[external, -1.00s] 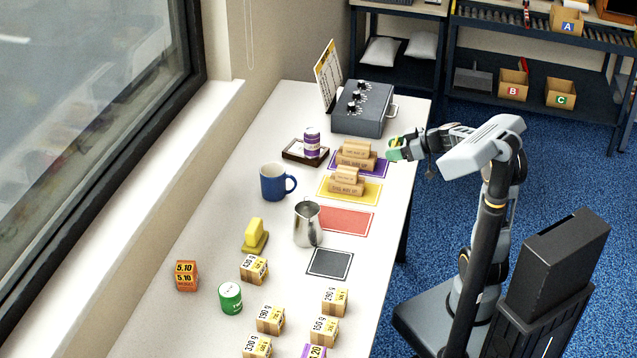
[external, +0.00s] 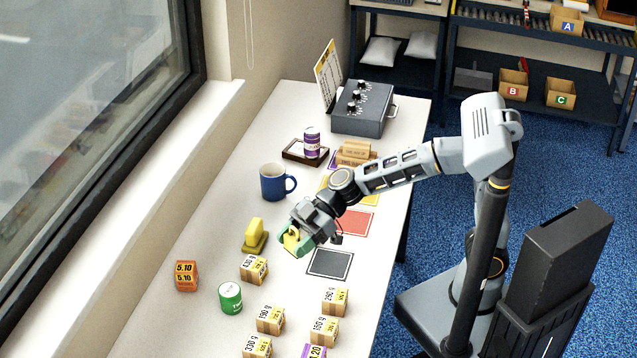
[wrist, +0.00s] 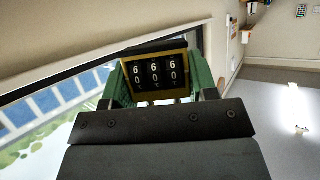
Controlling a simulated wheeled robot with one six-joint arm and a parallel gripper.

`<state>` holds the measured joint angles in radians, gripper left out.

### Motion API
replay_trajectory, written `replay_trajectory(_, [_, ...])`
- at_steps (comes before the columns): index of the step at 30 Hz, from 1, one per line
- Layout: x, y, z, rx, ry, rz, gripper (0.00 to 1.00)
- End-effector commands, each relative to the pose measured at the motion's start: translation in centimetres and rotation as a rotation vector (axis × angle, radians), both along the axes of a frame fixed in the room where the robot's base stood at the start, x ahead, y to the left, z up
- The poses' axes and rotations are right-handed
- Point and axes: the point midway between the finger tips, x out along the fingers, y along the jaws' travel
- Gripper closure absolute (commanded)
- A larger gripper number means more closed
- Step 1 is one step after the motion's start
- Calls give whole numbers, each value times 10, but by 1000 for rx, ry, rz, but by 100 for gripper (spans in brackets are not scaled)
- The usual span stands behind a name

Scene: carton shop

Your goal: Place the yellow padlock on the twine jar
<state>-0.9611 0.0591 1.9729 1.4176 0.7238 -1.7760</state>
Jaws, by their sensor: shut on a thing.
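The yellow padlock (external: 292,239) is held between the green fingers of my gripper (external: 294,242), above the table. In the wrist view the padlock (wrist: 155,73) shows its number dials between the green fingers (wrist: 160,80). A green jar with a white top (external: 230,298) stands on the table, lower left of my gripper. Its label is too small to read surely. A purple and white jar (external: 312,143) stands in a dark tray farther back. My gripper is apart from both jars.
A yellow stamp-like object (external: 255,236) stands close left of my gripper, with a blue mug (external: 273,183) behind. The steel pitcher is hidden behind my gripper. A dark mat (external: 331,264) lies bare.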

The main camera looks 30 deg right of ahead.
Motion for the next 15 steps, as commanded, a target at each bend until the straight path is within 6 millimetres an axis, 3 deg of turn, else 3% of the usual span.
replay_trajectory(3, [-22,18,7,-1,-2,10,81])
replay_trajectory(6, [-28,28,11,-4,-5,-19,81])
replay_trajectory(15, [-2,34,19,-16,-9,-172,81])
